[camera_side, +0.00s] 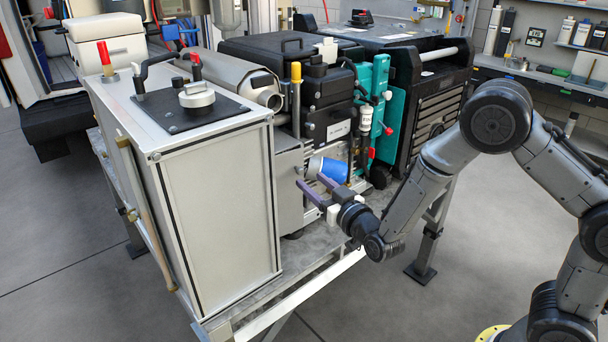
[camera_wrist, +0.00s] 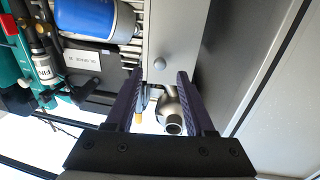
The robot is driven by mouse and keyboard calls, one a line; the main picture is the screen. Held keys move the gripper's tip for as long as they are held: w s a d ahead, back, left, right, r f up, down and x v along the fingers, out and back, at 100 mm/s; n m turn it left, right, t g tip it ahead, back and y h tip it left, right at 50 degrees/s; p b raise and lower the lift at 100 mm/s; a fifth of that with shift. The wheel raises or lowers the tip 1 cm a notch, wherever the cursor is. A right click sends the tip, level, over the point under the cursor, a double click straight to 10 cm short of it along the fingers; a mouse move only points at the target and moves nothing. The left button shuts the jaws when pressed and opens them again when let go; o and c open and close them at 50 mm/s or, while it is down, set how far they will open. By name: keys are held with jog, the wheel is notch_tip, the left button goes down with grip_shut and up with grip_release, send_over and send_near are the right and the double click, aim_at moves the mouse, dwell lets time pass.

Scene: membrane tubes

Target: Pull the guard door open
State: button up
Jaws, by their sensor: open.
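A narrow upright grey panel (camera_side: 288,190), which looks like the guard door, stands between the large cabinet and the machine. It looks shut. My gripper (camera_side: 311,182) has purple fingers and is in front of the panel. The fingers do not appear to touch the knob; the exact distance is hard to tell.
A large pale cabinet (camera_side: 220,215) stands close to the left of the panel. A blue cylinder (camera_side: 328,168) lies right of it, near my fingers. Teal parts (camera_side: 380,95) and a black ribbed unit (camera_side: 425,90) are further right. The floor in front is clear.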

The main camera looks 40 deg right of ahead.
aim_at(301, 172)
jog(key=shift+w+d, duration=0.2)
jog(key=shift+w, duration=1)
jog(key=shift+w+d, duration=0.15)
jog(key=shift+w, duration=1)
grip_shut()
